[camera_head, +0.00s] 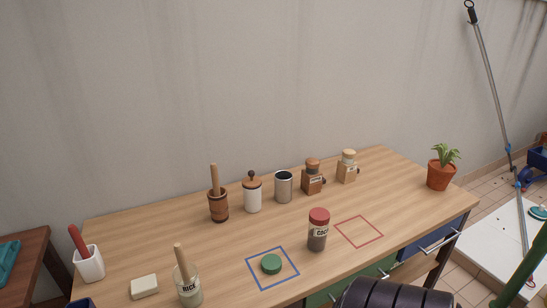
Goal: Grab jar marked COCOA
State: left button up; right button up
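The jar marked COCOA (317,233) stands upright on the wooden table. It has a red lid and a dark brown body with a pale label. It stands between the blue square outline and the red square outline, touching neither as far as I can tell. Neither of my grippers shows in the head view. A dark ribbed cylinder lies at the bottom edge, and I cannot tell what it is.
A green lid (271,264) lies inside the blue outline (254,277). The red outline (369,222) is empty. A glass marked RICE (189,289) stands front left. A mortar (218,206), white jar (252,195), metal can (284,187) and grinders (313,178) line the back. A potted plant (437,177) stands right.

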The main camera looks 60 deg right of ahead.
aim_at(316, 236)
jog(key=z, duration=2.15)
